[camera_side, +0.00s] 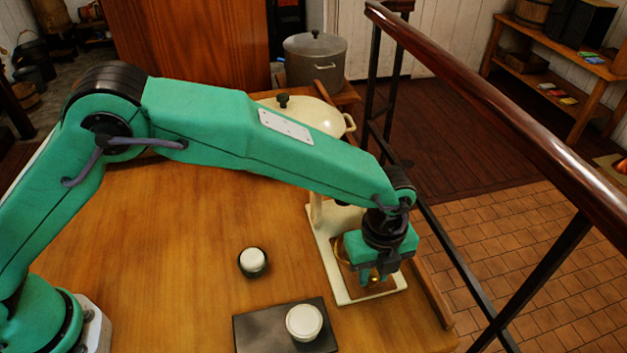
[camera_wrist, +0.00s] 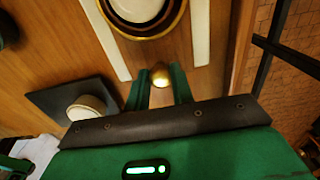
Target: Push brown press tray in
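The press (camera_side: 322,236) is a cream frame standing at the table's right side. In the wrist view two cream rails (camera_wrist: 201,30) flank a dark round dish with a gold rim (camera_wrist: 177,22). A brown surface (camera_wrist: 160,50) shows between the rails; I cannot tell tray from table there. A small brass knob (camera_wrist: 160,77) sits in front of the dish. My gripper (camera_side: 376,279) points down over the press's front part and hides much of it. Its green fingers (camera_wrist: 160,80) are apart, with the knob between them in the picture; contact is unclear.
A dark slab (camera_side: 262,328) with a round cream-topped piece (camera_side: 304,322) lies at the front. A small dark cup with a white top (camera_side: 253,262) stands left of the press. A cream lidded pot (camera_side: 312,114) is behind. A railing (camera_side: 500,105) runs along the right. The table's left-middle is clear.

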